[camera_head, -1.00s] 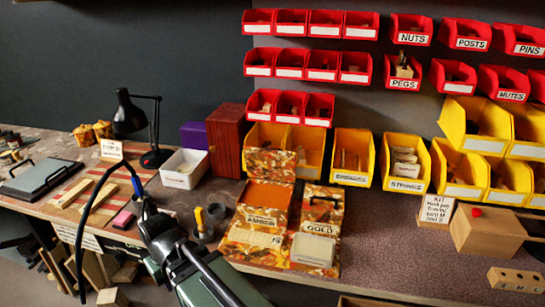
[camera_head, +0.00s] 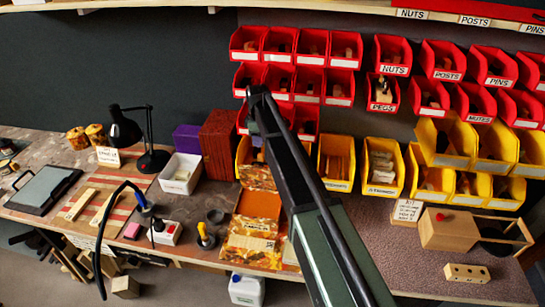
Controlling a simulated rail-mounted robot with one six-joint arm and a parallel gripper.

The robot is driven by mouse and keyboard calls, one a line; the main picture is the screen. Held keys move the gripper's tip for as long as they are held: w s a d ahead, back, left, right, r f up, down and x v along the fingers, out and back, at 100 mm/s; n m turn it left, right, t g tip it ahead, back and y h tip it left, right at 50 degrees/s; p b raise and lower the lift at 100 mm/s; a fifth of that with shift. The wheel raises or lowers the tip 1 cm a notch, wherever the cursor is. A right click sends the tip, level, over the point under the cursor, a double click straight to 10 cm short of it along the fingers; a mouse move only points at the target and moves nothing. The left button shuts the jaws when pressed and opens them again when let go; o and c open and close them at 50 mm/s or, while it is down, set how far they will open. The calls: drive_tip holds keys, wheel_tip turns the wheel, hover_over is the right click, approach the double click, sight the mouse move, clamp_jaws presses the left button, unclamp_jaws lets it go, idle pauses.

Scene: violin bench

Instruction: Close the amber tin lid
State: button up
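The amber tin (camera_head: 250,243) stands on the bench just left of my arm, patterned in orange and brown with a label on its front. Its orange inside (camera_head: 258,203) shows, so it is open. Its patterned lid (camera_head: 257,177) is raised upright at the back, in front of a yellow bin. My arm rises from the bottom right across the bench, and its upper end overlaps the red bins in the picture. I cannot make out gripper fingers. The gold tin beside the amber one is mostly hidden behind my arm.
A dark red box (camera_head: 219,143) and a white tub (camera_head: 181,173) stand left of the tin. A yellow-handled tool (camera_head: 203,234) is close by on its left. Yellow bins (camera_head: 337,160) line the back. Bench right of my arm (camera_head: 390,235) is partly clear.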

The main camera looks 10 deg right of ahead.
sight(261, 162)
wheel_tip(261, 162, down, 11)
drive_tip(key=b, duration=1.1)
drive_tip(key=shift+d, duration=0.1)
drive_tip(key=shift+r, duration=0.1)
clamp_jaws()
